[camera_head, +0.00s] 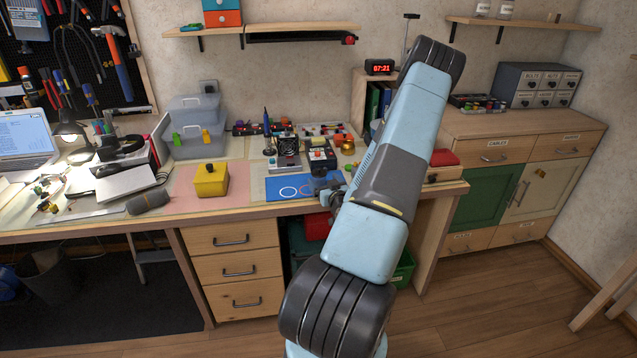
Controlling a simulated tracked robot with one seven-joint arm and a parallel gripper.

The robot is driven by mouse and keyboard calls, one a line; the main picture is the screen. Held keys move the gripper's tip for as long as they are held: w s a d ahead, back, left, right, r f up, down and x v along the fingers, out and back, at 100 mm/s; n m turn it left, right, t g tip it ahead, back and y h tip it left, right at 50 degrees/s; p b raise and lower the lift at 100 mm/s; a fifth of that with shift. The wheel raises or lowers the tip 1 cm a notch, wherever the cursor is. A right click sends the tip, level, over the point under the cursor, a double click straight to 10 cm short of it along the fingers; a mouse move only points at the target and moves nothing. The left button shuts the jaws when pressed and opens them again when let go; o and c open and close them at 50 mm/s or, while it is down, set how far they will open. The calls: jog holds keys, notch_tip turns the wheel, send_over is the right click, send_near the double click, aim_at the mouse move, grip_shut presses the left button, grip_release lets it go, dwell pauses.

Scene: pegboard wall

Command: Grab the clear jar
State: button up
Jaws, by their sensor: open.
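Two small see-through jars with pale contents or labels, a left jar (483,8) and a right jar (506,9), stand on the high shelf at the upper right. The top edge of the picture lies close to them. I cannot tell which one is the task's clear jar. My gripper (323,183) is small and dark, partly behind my own arm, over the blue mat (290,187) on the workbench. It is open, with nothing seen in it, and is far from both jars.
The workbench holds a yellow box (211,180), stacked clear bins (195,130), a laptop (27,137) and small devices. A wooden cabinet (520,124) stands at the right below the jar shelf (530,24). Floor is free in front of it.

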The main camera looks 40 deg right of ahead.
aim_at(322, 181)
jog(key=shift+f+x, duration=0.2)
jog(key=shift+x, duration=1.1)
jog(key=shift+f+x, duration=0.2)
jog(key=shift+x, duration=1.1)
jog(key=c, duration=1.1)
